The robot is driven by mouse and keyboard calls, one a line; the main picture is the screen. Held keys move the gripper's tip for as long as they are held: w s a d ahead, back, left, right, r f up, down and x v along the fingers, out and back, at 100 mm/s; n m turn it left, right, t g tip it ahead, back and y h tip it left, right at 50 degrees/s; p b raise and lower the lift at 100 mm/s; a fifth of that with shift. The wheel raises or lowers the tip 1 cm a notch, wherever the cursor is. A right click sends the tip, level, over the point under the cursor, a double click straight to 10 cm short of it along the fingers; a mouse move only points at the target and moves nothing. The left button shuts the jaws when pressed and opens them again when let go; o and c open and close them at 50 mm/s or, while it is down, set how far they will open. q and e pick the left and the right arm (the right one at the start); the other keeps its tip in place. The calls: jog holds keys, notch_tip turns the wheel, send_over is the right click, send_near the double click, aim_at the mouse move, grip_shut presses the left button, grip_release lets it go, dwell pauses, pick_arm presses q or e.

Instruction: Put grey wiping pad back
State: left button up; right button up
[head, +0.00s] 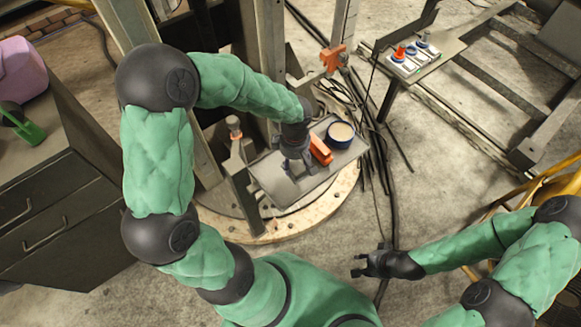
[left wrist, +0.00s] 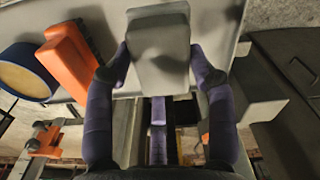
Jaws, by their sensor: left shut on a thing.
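The grey wiping pad (left wrist: 158,50) shows in the left wrist view as a wedge-like grey block between the fingers of my left gripper (left wrist: 160,75). The gripper is shut on it, with a finger on each side. In the head view my left gripper (head: 297,174) is over the grey tray (head: 272,172) on the column, left of an orange block. The pad is hard to make out there, and I cannot tell whether it touches the tray. My right gripper (head: 362,265) is empty over the floor, its fingers apart.
The orange block (head: 321,149) and a blue-rimmed round tub (head: 340,134) with tan contents stand on the tray. A side table (head: 430,55) holds several small items at upper right. A dark cabinet (head: 50,200) stands at left. Cables (head: 376,150) lie right of the tray.

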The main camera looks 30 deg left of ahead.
aim_at(290, 165)
pick_arm(q)
jog(key=shift+w+a+f, duration=0.25)
jog(key=shift+a+f, duration=0.35)
jog(key=shift+f, duration=0.15)
jog(key=shift+w+a+f+b, duration=0.15)
jog(key=shift+f+b, duration=0.4)
jog(key=shift+f, duration=0.35)
jog(key=shift+s+a+f+b, duration=0.1)
jog(key=shift+f+b, duration=0.4)
jog(key=shift+f, duration=0.4)
jog(key=shift+f, duration=0.15)
jog(key=o, duration=1.2)
jog(key=shift+w+r, duration=0.1)
jog(key=shift+r, duration=0.35)
notch_tip(290, 165, up, 11)
jog(key=p, duration=0.4)
jog(key=shift+d+r+p, duration=0.1)
jog(key=shift+r+p, duration=0.1)
jog(key=shift+p, duration=0.15)
